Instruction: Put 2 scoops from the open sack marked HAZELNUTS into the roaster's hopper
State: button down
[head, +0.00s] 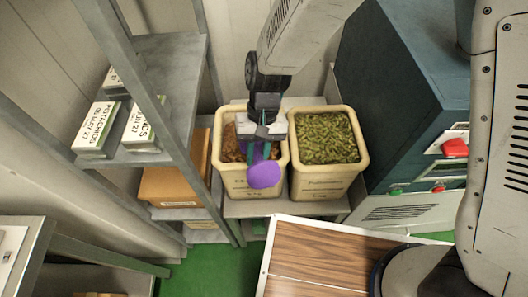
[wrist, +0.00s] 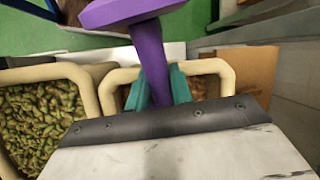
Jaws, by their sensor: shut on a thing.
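My gripper (head: 262,148) is shut on the handle of a purple scoop (head: 264,175) and holds it over the front of the left cream tub (head: 250,184). The scoop's handle stands between my teal fingers in the wrist view (wrist: 150,55). I cannot tell whether the scoop holds anything. The left tub is open and holds brown nuts (head: 234,145), partly hidden by my gripper. Its front label is too small to read. No hopper can be made out in either view.
A second cream tub (head: 324,184) with green nuts (head: 327,138) stands close on the right. A dark blue cabinet (head: 390,90) with buttons stands right of it. A metal shelf (head: 170,150) with white boxes (head: 97,128) is at left. A wood-topped surface (head: 320,255) lies in front.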

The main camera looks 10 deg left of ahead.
aim_at(256, 158)
jog(key=shift+s+d+f+t, duration=0.25)
jog(key=shift+d+f+t, duration=0.05)
jog(key=shift+f+t, duration=0.3)
jog(key=shift+s+d+t+y, duration=0.2)
jog(key=shift+s+t+y, duration=0.1)
jog(key=shift+t+y, duration=0.3)
jog(key=shift+r+t, duration=0.15)
jog(key=shift+t, duration=0.15)
jog(key=shift+w+a+r, duration=0.15)
jog(key=shift+r, duration=0.1)
jog(key=shift+a+r, duration=0.25)
jog(key=r, duration=0.2)
jog(key=s+r, duration=0.1)
jog(key=shift+d+r+t, duration=0.1)
jog(key=shift+d+t, duration=0.2)
jog(key=shift+a+r, duration=0.1)
jog(key=shift+r, duration=0.2)
jog(key=shift+y, duration=0.3)
jog(key=shift+s+r, duration=0.15)
jog(key=shift+r, duration=0.95)
jog(key=shift+s+r, duration=0.15)
jog(key=shift+r, duration=0.95)
